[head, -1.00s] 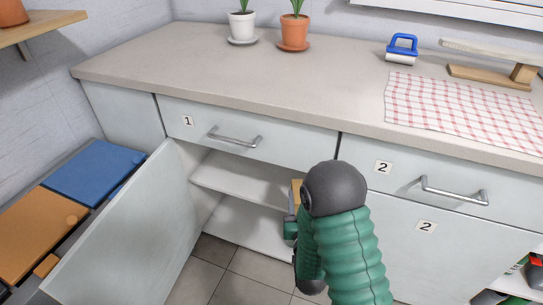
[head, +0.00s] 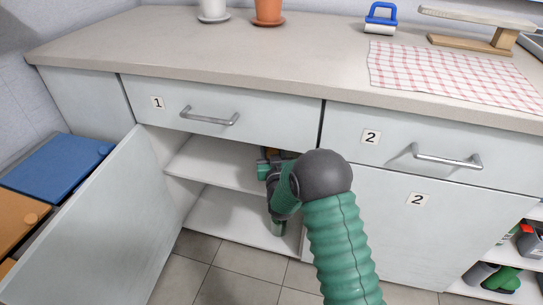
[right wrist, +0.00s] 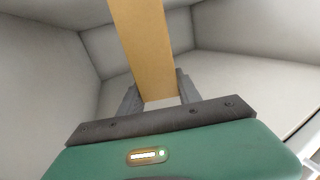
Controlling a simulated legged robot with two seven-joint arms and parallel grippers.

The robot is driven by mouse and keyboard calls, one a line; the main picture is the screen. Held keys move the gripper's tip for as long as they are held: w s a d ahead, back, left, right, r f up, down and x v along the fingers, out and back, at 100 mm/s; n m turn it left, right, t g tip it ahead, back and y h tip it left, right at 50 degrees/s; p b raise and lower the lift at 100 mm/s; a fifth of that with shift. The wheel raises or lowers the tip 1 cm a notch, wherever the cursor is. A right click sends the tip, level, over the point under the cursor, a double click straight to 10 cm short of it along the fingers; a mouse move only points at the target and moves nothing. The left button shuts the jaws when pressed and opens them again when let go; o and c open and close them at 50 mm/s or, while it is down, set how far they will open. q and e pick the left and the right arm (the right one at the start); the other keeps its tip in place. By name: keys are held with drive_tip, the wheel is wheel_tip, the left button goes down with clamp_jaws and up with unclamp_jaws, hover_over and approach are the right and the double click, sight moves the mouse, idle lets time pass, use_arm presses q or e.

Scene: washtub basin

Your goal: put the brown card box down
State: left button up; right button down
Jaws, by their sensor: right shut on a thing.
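The brown card box (right wrist: 142,40) is between the two grey fingers of my right gripper (right wrist: 160,95), which is shut on it in the right wrist view. It extends up past the top edge of that view. Pale cabinet walls surround it. In the head view my right gripper (head: 268,167) reaches into the open cabinet under drawer 1, at the level of the middle shelf (head: 215,162). My wrist and arm hide nearly all of the box there, so I cannot tell whether it touches the shelf. My left gripper is out of view.
The cabinet door (head: 95,230) stands open at the left. The lower shelf (head: 230,220) looks bare where visible. Drawer 1 (head: 195,115) and drawer 2 (head: 430,150) are closed. The counter (head: 260,55) holds two pots, a blue-handled roller (head: 381,18) and a checked cloth (head: 440,75).

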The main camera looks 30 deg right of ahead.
drive_tip(key=shift+d+f, duration=0.1)
drive_tip(key=shift+f, duration=0.4)
drive_tip(key=c, duration=1)
unclamp_jaws()
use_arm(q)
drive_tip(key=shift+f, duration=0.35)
use_arm(e)
drive_tip(key=shift+o, duration=0.8)
drive_tip(key=p+v, duration=0.5)
drive_tip(key=v, duration=0.7)
drive_tip(key=s+a+f+n+g+y, duration=0.35)
drive_tip(key=a+g+y, duration=0.25)
drive_tip(key=a, duration=0.5)
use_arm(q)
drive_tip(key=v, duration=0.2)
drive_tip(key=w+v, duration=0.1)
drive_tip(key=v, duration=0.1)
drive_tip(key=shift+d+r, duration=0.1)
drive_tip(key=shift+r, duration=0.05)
use_arm(e)
drive_tip(key=s+a+n+g+y, duration=0.1)
drive_tip(key=s+a+g, duration=0.2)
drive_tip(key=s, duration=0.5)
drive_tip(key=s+a+f+n+g+y, duration=0.1)
drive_tip(key=s+g, duration=0.3)
drive_tip(key=s, duration=0.5)
drive_tip(key=shift+a, duration=0.9)
